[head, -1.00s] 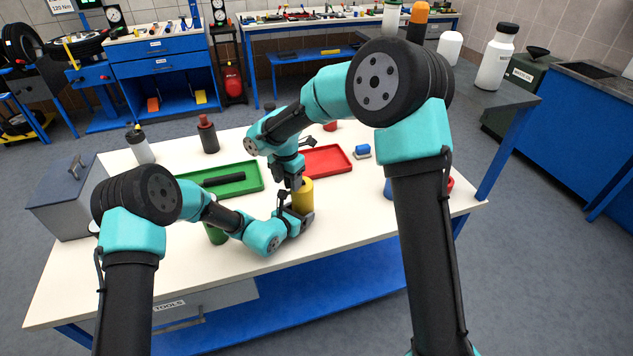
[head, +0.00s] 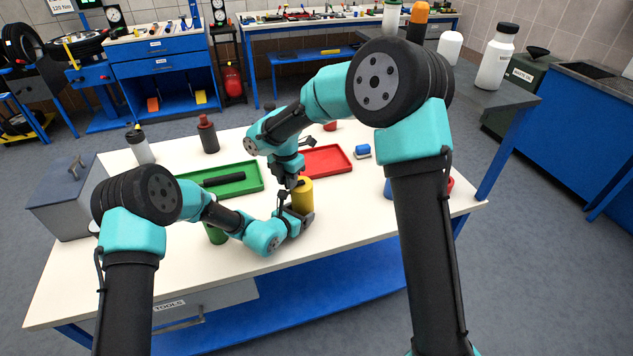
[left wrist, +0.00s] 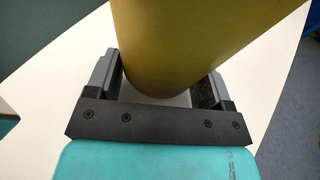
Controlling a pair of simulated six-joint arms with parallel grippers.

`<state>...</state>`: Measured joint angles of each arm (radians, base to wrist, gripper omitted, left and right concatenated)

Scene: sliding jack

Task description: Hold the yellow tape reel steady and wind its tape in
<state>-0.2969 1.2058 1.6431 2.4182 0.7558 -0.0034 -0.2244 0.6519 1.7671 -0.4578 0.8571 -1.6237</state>
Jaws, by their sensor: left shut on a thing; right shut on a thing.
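The yellow tape reel (head: 302,194) stands upright on the white table, near its middle. My left gripper (head: 304,214) is shut around its lower part from the left. In the left wrist view the reel (left wrist: 200,40) fills the space between the two jaws (left wrist: 166,80). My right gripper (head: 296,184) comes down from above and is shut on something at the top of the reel. What exactly it grips is too small and partly hidden to make out. The tape itself cannot be made out.
On the white table (head: 345,215) lie a green tray (head: 245,184) holding a black bar and a red tray (head: 338,170). A grey box (head: 70,195) is at left.

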